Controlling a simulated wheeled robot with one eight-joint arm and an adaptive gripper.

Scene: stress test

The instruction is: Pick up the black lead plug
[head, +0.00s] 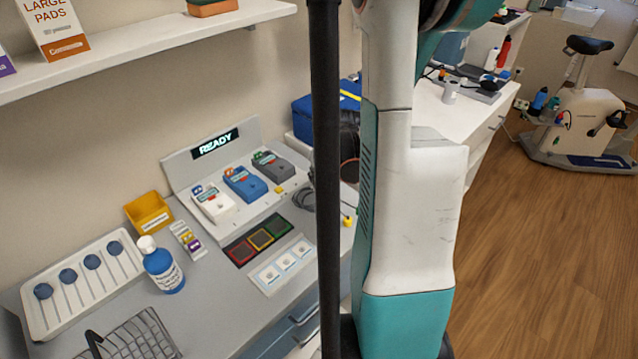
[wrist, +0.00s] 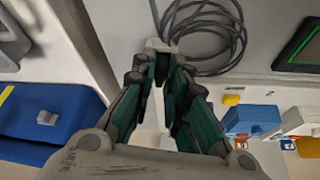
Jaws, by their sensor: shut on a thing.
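My gripper (wrist: 161,52) shows in the wrist view with its dark fingertips close together at the end of a grey lead (wrist: 208,28). It is shut on a small piece at the lead's end, which I take to be the black lead plug (wrist: 160,45). The piece looks pale here and is mostly hidden by the fingers, so its colour is unclear. The lead lies coiled on the grey worktop beside the fingertips. In the head view the coil (head: 302,199) shows left of the dark post; my arm and the post hide my gripper.
A READY device (head: 222,168) with white, blue and grey units stands at the back of the worktop. A yellow bin (head: 148,212), blue bottle (head: 162,266) and white tray (head: 50,310) stand left. Coloured squares (head: 259,239) lie in front of the units. A blue bag (wrist: 45,115) is nearby.

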